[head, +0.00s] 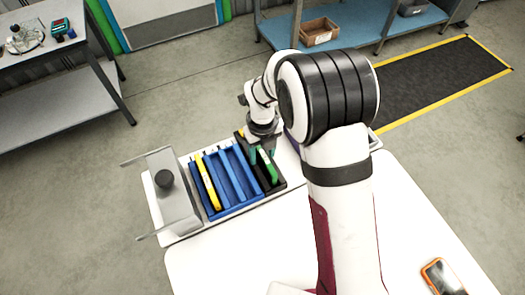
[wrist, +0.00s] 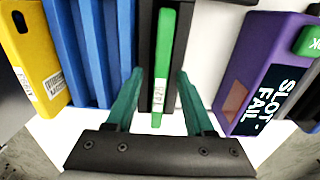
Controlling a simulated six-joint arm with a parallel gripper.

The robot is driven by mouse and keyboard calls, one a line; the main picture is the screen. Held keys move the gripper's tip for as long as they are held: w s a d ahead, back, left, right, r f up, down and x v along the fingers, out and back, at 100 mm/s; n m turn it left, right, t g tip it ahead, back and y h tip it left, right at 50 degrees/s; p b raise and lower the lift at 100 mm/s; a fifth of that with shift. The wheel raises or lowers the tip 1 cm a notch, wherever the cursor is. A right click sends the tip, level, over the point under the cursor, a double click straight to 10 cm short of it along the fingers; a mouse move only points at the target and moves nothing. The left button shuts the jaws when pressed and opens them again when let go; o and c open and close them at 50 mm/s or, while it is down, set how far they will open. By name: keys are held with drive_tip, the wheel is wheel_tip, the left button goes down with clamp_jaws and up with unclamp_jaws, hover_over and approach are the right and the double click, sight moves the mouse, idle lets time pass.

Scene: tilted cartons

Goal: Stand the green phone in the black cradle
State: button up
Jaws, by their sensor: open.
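The green phone (wrist: 162,60) stands on edge in the black cradle (wrist: 146,30), with black walls on both sides of it; a white label is on its near end. In the head view the green phone (head: 267,166) shows in the black cradle (head: 277,184) at the right end of the blue rack. My gripper (wrist: 159,76) is open, with one teal finger on each side of the phone's near end and a gap on both sides. In the head view my gripper (head: 260,150) is at the cradle's far end, partly hidden. How deep the phone sits is unclear.
A blue slotted rack (head: 229,183) adjoins the cradle on the left and holds a yellow phone (head: 208,182). A purple box (wrist: 258,75) right of the cradle has a display reading "SLOT - FAIL". A grey bracket (head: 172,196) stands left. An orange-edged device (head: 442,277) lies front right.

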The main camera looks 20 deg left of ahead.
wheel_tip(320, 180, up, 16)
idle(0.3)
wheel_tip(320, 180, up, 7)
idle(0.5)
drive_tip(key=shift+f, duration=0.15)
